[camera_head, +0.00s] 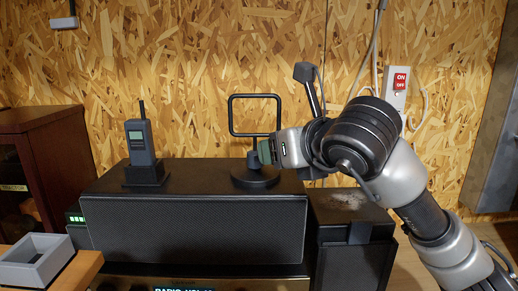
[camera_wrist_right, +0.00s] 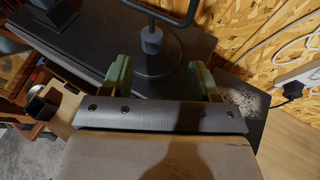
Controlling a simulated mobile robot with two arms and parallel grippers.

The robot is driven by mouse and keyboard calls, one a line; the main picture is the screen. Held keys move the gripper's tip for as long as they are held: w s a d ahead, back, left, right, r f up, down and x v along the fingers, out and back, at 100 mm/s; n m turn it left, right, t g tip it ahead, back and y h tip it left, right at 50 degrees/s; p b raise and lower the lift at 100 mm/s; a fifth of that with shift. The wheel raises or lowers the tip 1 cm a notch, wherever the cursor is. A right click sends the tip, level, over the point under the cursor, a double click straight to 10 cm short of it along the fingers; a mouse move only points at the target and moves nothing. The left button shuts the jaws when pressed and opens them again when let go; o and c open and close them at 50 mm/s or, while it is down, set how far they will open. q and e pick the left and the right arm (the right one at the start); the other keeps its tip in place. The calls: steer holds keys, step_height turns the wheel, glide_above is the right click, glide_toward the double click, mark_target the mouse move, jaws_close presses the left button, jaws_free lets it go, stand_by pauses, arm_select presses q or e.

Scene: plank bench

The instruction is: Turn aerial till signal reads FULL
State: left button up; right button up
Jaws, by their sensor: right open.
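The aerial is a black rectangular loop (camera_head: 255,116) on a short stem and round base, standing upright on a long black speaker-like box (camera_head: 190,228). It also shows in the wrist view (camera_wrist_right: 151,42). A small panel with lit green bars (camera_head: 77,219) sits at the box's left end; I cannot read a word on it. My right gripper (camera_head: 266,152) is at the aerial's right side, near its stem. In the wrist view my green-tipped fingers (camera_wrist_right: 160,78) are open and apart, with the aerial's stem and base just beyond and between them. My left gripper is out of view.
A handheld radio in a dock (camera_head: 141,150) stands left on the box. A smaller dark box (camera_head: 350,215) is at the right. An ON/OFF switch (camera_head: 399,82) with cables hangs on the chipboard wall. A grey open tray (camera_head: 36,262) is front left.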

mark_target(255, 153)
steer(key=shift+a, duration=0.4)
steer(key=p+x, duration=0.1)
steer(key=x, duration=0.1)
steer(key=p+x, duration=0.1)
steer(key=x, duration=0.1)
steer(key=shift+s+a+r, duration=0.1)
steer(key=shift+s+a, duration=0.05)
steer(key=shift+a, duration=0.15)
steer(key=p+x, duration=0.1)
steer(key=x, duration=0.2)
steer(key=shift+w+d, duration=0.15)
steer(key=shift+w, duration=0.05)
steer(key=shift+w+a+f, duration=0.2)
steer(key=shift+w+f, duration=0.05)
steer(key=shift+f, duration=0.1)
steer(key=shift+w, duration=0.1)
steer(key=shift+c, duration=0.6)
steer(key=c, duration=0.8)
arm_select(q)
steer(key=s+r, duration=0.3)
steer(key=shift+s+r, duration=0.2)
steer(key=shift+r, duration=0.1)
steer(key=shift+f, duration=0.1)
